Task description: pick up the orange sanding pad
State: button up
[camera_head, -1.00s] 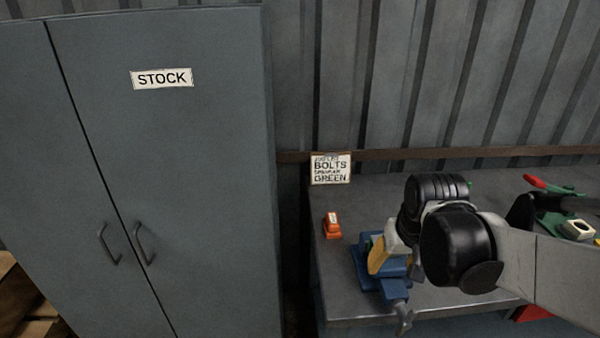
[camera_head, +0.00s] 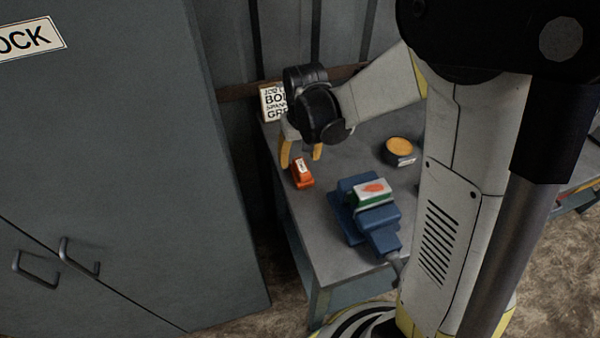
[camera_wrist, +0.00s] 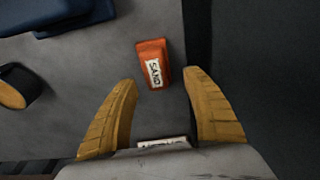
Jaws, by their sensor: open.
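The orange sanding pad (camera_head: 302,172) lies on the grey workbench near its left edge in the head view. It is a small block with a white label. In the wrist view the pad (camera_wrist: 153,63) shows its label reading "SAND", a little beyond the fingertips and between their lines. My gripper (camera_head: 301,158) is over the bench beside the pad, on its far side in the head view. Its two yellow fingers (camera_wrist: 163,85) are spread apart with nothing between them. The fingers do not appear to touch the pad.
A blue vise (camera_head: 380,225) holding a green and white box (camera_head: 374,192) stands right of the pad. A sign (camera_head: 273,102) stands behind my gripper. The grey stock cabinet (camera_head: 110,150) is left of the workbench (camera_head: 325,220).

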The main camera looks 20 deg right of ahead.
aim_at(302, 166)
jog(key=f, duration=0.1)
jog(key=f+b, duration=0.1)
jog(key=f, duration=0.1)
jog(key=f+b, duration=0.1)
jog(key=shift+d+f, duration=0.3)
jog(key=shift+d, duration=0.1)
jog(key=shift+w+f+b, duration=0.15)
jog(key=shift+f+b, duration=0.2)
jog(key=shift+r, duration=0.1)
grip_shut()
